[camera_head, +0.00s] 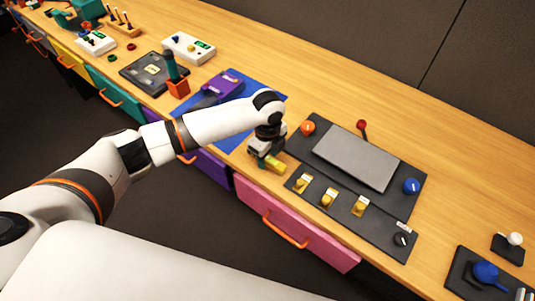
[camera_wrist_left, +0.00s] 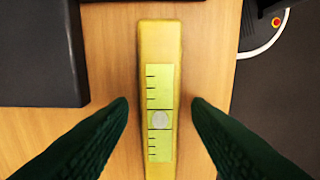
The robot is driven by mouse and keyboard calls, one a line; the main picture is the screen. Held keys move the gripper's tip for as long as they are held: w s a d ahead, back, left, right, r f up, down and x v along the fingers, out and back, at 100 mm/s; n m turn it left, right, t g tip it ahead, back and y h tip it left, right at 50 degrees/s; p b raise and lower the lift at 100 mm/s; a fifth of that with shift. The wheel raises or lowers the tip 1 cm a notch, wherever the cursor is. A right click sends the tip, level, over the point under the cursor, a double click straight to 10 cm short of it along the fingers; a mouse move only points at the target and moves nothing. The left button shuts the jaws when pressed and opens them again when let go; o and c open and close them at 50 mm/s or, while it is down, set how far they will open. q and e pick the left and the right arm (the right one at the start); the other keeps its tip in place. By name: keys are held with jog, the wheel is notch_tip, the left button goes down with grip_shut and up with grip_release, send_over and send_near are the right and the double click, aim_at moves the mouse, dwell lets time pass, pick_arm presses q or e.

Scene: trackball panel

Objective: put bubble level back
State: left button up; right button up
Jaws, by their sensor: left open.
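The bubble level, a yellow bar, lies on the wooden bench (camera_head: 440,110) near its front edge, just left of the dark panel; in the head view its end (camera_head: 276,166) shows beside my left gripper (camera_head: 266,158). In the left wrist view the level (camera_wrist_left: 160,45) runs up the picture, with a pale marked strip and a round vial. The two dark fingers of my left gripper (camera_wrist_left: 160,108) are open, one on each side of it, with gaps between. The head view hides part of the level behind the gripper. My right gripper is not in view.
Right of the level is a dark panel (camera_head: 327,216) with a grey screen (camera_head: 356,158), yellow switches and knobs. A blue mat (camera_head: 237,138) with a purple device (camera_head: 221,88) lies to the left. A pink drawer (camera_head: 290,222) with an orange handle is below. The bench behind the panel is clear.

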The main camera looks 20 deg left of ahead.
aim_at(268, 158)
pick_arm(q)
notch_tip(268, 158, up, 12)
jog(key=b, duration=0.1)
jog(key=shift+r, duration=0.15)
dwell(0.6)
